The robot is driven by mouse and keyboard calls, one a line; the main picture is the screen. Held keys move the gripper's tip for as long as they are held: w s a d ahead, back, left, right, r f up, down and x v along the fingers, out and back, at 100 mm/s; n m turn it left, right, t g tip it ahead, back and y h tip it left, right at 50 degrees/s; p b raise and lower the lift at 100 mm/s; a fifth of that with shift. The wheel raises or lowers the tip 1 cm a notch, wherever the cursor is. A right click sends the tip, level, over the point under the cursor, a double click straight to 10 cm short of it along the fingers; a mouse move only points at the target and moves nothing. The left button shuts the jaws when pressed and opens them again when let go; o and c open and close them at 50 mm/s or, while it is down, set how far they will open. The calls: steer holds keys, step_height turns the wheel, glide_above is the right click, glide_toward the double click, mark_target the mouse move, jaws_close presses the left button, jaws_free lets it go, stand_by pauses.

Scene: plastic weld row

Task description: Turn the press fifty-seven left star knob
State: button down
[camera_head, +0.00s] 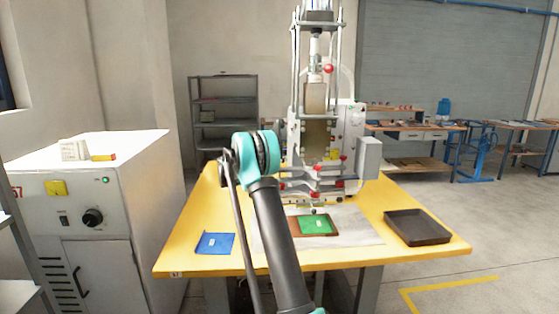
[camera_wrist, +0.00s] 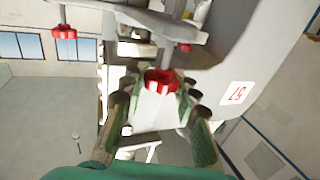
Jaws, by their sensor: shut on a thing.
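The press (camera_head: 354,125) stands on the yellow table, with several small red knobs on its lower part. In the wrist view a red star knob (camera_wrist: 162,77) on a metal rod lies between the fingertips of my gripper (camera_wrist: 157,97), which is shut on it. Another red star knob (camera_wrist: 64,32) hangs at upper left, and a smaller red knob (camera_wrist: 184,47) shows behind. A label reading 57 (camera_wrist: 236,93) is on the grey press body at right. In the head view my arm hides the gripper and the held knob.
A blue piece (camera_head: 215,243) lies at the left of the yellow table (camera_head: 190,262). A green piece (camera_head: 316,224) lies in front of the press, and a dark empty tray (camera_head: 417,228) at right. A white cabinet (camera_head: 100,215) stands left of the table.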

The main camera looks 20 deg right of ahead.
steer(key=shift+m+g, duration=0.7)
steer(key=shift+g, duration=0.7)
steer(key=c, duration=1.1)
jaws_free()
steer(key=shift+c, duration=0.2)
steer(key=w+a, duration=0.1)
steer(key=a, duration=1.1)
steer(key=shift+r, duration=0.1)
